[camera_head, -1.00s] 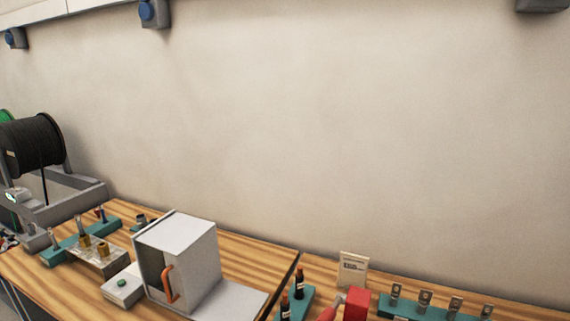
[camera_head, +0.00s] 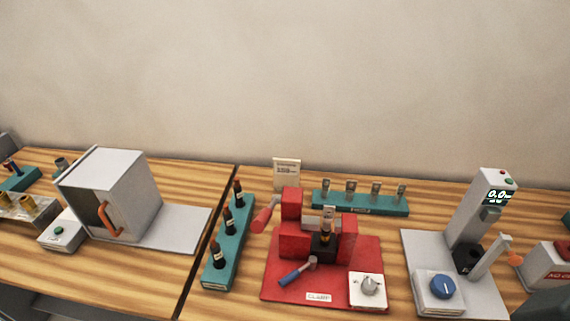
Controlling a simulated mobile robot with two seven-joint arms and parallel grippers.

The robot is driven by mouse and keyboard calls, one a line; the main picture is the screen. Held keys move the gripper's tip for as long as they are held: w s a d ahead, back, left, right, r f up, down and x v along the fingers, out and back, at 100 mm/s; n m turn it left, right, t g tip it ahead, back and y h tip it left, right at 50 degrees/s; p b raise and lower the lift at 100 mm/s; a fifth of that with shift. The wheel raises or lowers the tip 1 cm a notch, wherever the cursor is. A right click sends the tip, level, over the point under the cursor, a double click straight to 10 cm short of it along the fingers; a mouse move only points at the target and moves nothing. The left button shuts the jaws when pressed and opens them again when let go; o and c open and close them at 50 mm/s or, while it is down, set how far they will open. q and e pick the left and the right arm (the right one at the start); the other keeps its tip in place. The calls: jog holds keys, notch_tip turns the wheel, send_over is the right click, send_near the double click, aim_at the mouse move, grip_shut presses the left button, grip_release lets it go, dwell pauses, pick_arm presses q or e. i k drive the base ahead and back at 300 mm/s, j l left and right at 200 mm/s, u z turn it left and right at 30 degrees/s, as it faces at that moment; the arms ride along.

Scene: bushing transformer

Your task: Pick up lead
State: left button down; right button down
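No part is marked as the lead, so I cannot tell for sure which one it is. Several dark upright pieces with reddish-brown bands (camera_head: 229,221) stand in a teal rack (camera_head: 218,275) left of a red fixture. The red fixture (camera_head: 275,276) holds a dark piece with a metal lug on top (camera_head: 325,237) between its red blocks. Several metal lugs (camera_head: 351,188) stand in a second teal rack (camera_head: 335,203) behind it.
A grey box with an orange handle (camera_head: 117,190) stands on the left wooden bench. A grey device with a lit display (camera_head: 480,215) stands at the right, beside another grey unit (camera_head: 545,270). Bare wood (camera_head: 165,262) shows at the left bench's front.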

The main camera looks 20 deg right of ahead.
aim_at(327, 218)
jog(key=u, duration=3.05)
jog(key=l+z, duration=0.2)
jog(key=z, duration=0.3)
jog(key=l+z, duration=0.25)
jog(key=z, duration=0.2)
jog(key=i+l+z, duration=0.1)
jog(key=z, duration=0.4)
jog(key=i+l+z, duration=0.15)
jog(key=z, duration=0.3)
jog(key=i+l+z, duration=0.1)
jog(key=z, duration=0.4)
jog(key=i+l+z, duration=0.15)
jog(key=z, duration=0.35)
jog(key=i+z, duration=0.15)
jog(key=z, duration=0.3)
